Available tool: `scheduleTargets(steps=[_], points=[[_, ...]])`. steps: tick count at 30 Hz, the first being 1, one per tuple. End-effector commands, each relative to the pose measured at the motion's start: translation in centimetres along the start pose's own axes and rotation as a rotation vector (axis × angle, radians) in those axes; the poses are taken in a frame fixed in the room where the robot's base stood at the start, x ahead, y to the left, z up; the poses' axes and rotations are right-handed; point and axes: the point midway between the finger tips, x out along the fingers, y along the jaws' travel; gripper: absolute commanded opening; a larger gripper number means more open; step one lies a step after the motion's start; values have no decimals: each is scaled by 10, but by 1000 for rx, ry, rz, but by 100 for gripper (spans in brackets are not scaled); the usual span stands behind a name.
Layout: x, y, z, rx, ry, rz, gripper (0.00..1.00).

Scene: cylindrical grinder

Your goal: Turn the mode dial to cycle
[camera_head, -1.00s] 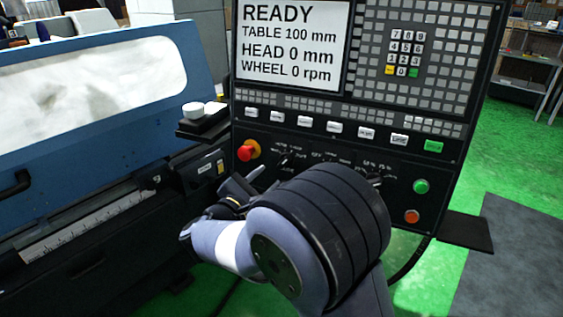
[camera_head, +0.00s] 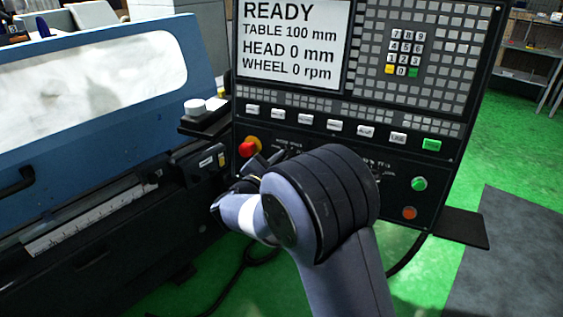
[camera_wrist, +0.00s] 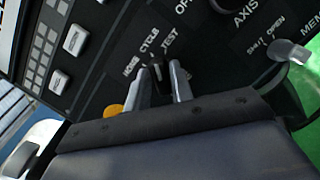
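The mode dial (camera_wrist: 154,71) is a small dark knob on the black control panel, below the labels HOME, CYCLE and TEST in the wrist view. My gripper (camera_wrist: 162,76) is at the panel, with one grey finger on each side of the dial. The fingers stand apart, and I see no clear grip on the knob. Which label the dial points at is too small and dark to tell. In the head view my gripper (camera_head: 257,165) is at the panel's lower left, and my arm hides the dial.
A red emergency button (camera_head: 247,149) sits just left of my gripper. In the wrist view, a light lever-like knob (camera_wrist: 288,52) stands out at the right. The screen (camera_head: 291,43) reads READY.

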Motion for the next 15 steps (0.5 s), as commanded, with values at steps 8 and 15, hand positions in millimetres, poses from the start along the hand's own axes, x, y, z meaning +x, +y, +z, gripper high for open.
scheduleTargets(steps=[8, 15], points=[[0, 0, 0, 0, 0, 0, 0], [0, 0, 0, -35, 0, 8, 0]])
